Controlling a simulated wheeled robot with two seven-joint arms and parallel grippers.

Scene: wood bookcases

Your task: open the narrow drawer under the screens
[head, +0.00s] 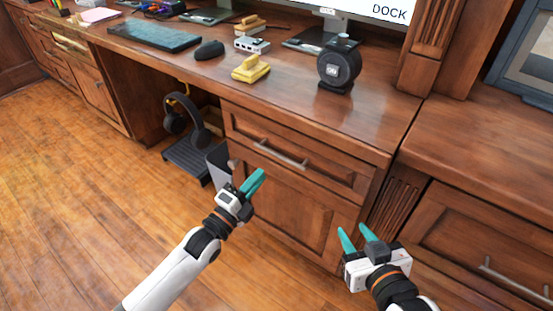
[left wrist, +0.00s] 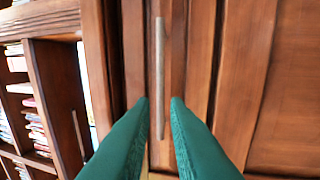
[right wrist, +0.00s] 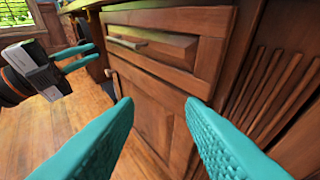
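The narrow drawer (head: 315,165) is a shut wooden front under the desktop, with a slim metal bar handle (head: 280,153). It also shows in the right wrist view (right wrist: 190,51). My left gripper (head: 259,174) is open and empty, just below and in front of the handle in the head view. In the left wrist view the handle (left wrist: 159,75) runs upright in the gap between the two teal fingers; I cannot tell the remaining distance. My right gripper (head: 354,232) is open and empty, low in front of the cabinet's right side.
A cabinet door (head: 290,200) sits below the drawer. A headphone stand (head: 190,158) is in the knee space to the left. The desktop holds a yellow stapler-like object (head: 251,69), a mouse (head: 209,50) and a black round device (head: 339,67). The wooden floor at left is clear.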

